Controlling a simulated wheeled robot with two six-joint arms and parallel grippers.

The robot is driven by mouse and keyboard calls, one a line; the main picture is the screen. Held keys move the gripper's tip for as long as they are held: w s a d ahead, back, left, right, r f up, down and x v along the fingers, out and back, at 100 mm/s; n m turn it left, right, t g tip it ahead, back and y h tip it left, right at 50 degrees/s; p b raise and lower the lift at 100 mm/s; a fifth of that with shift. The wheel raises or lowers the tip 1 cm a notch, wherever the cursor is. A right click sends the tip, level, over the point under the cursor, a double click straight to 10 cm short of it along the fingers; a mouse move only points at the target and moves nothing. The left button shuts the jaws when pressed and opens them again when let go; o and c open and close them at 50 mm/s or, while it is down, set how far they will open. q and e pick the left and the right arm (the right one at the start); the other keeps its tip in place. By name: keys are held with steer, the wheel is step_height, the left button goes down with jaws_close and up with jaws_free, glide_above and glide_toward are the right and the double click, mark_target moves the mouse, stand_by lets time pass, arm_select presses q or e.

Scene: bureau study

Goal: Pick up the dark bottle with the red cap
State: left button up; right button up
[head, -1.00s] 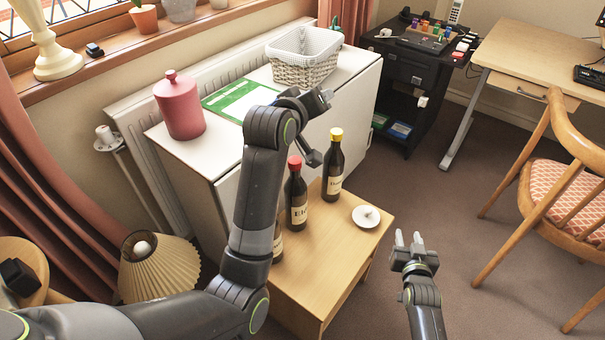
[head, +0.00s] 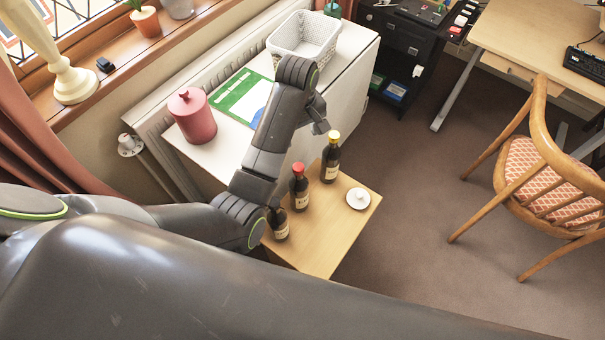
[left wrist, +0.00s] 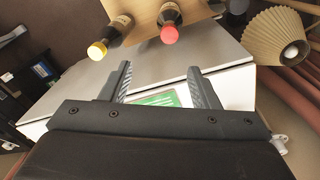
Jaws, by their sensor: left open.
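The dark bottle with the red cap (head: 299,192) stands upright on a small wooden table (head: 325,240), between two other dark bottles. One has a yellow cap (head: 331,160); the other (head: 278,224) is partly behind my left arm, its cap hidden. In the left wrist view, the red-capped bottle (left wrist: 170,22) is above the jaws, a little right of centre, with the yellow-capped one (left wrist: 108,34) to its left. My left gripper (head: 320,118) is open and empty, above and apart from the bottles; its jaws (left wrist: 160,75) show clearly in the wrist view. My right gripper is not in view.
A white cabinet (head: 345,85) behind the table bears a red canister (head: 192,117), a green-and-white sheet (head: 240,98) and a white basket (head: 303,38). A white dish (head: 359,198) lies right of the bottles. A wooden chair (head: 545,170) stands right; the floor between is clear.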

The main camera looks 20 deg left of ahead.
arm_select(q)
steer(key=b, duration=0.2)
glide_toward(299, 166)
steer(key=shift+g, duration=0.4)
step_height(299, 166, down, 5)
steer(key=shift+d+f, duration=0.2)
steer(key=shift+w+a+f, duration=0.1)
steer(key=shift+f, duration=1.35)
steer(key=shift+w+a+f, duration=0.1)
steer(key=shift+f, duration=1.4)
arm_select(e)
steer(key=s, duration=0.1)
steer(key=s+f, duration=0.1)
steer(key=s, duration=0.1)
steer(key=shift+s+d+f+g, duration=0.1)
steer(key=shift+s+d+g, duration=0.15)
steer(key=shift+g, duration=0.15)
arm_select(q)
steer(key=shift+c, duration=0.4)
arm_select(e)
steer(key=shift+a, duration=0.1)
arm_select(q)
jaws_close()
steer(key=shift+r, duration=0.1)
